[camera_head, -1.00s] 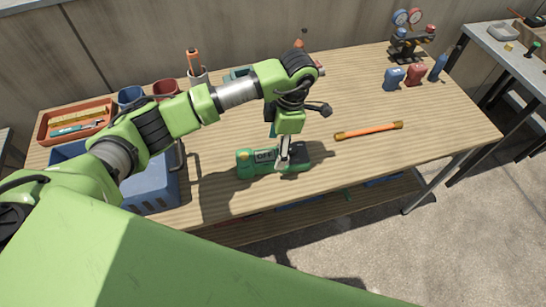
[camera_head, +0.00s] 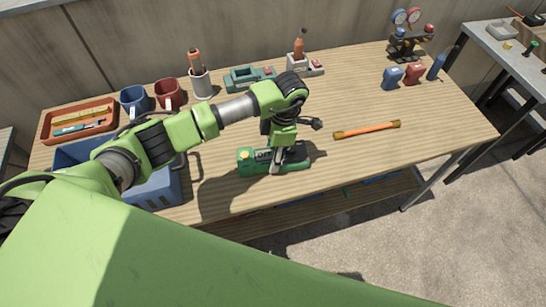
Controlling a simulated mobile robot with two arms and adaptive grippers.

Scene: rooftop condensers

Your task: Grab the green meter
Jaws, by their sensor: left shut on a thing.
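The green meter (camera_head: 248,162) lies on the wooden workbench near its front edge, a green body with a small yellow-orange dial at its left end. My left gripper (camera_head: 276,168) points down over its middle and is shut on it. The gripper and wrist hide part of the meter's face and its right half. The meter appears to be at or very close to the bench top; I cannot tell whether it is clear of it. My right gripper is not in view.
A blue crate (camera_head: 167,190) stands left of the meter, under my arm. An orange bar (camera_head: 367,129) lies to the right. The bench's right front is clear.

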